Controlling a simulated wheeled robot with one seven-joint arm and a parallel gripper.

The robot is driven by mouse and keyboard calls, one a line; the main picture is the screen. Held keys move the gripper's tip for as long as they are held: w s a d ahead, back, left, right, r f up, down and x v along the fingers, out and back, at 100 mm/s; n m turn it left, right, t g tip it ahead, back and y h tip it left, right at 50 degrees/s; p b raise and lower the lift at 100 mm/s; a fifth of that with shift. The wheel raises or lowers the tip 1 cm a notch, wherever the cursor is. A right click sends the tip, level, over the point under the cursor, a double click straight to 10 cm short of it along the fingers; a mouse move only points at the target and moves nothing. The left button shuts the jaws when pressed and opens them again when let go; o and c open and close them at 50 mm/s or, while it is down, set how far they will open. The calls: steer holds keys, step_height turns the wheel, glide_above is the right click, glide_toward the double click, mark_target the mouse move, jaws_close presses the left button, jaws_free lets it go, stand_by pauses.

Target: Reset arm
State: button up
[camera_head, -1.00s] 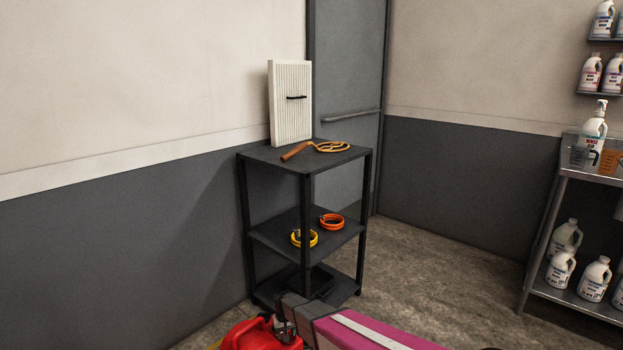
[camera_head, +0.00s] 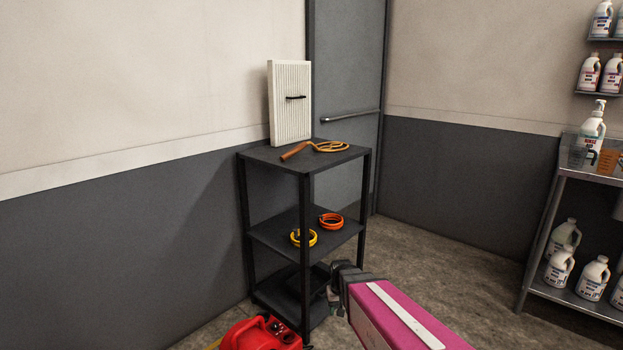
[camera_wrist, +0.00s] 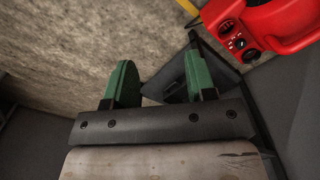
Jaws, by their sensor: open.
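My gripper (camera_wrist: 158,85) shows in the wrist view with its two green fingers apart and nothing between them. Beyond the fingers are the floor and part of a dark shelf base. In the head view my magenta arm reaches up from the bottom edge, and its dark end (camera_head: 340,287) is low, just right of the black shelf's front leg. The fingers cannot be made out there.
Floor between is open.

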steer(key=s+d+r+m, duration=0.1)
steer(key=s+d+r, duration=0.6)
steer(key=d+r, duration=0.1)
steer(key=shift+s+d+r, duration=0.2)
steer(key=shift+d+r, duration=0.05)
steer(key=shift+d, duration=0.15)
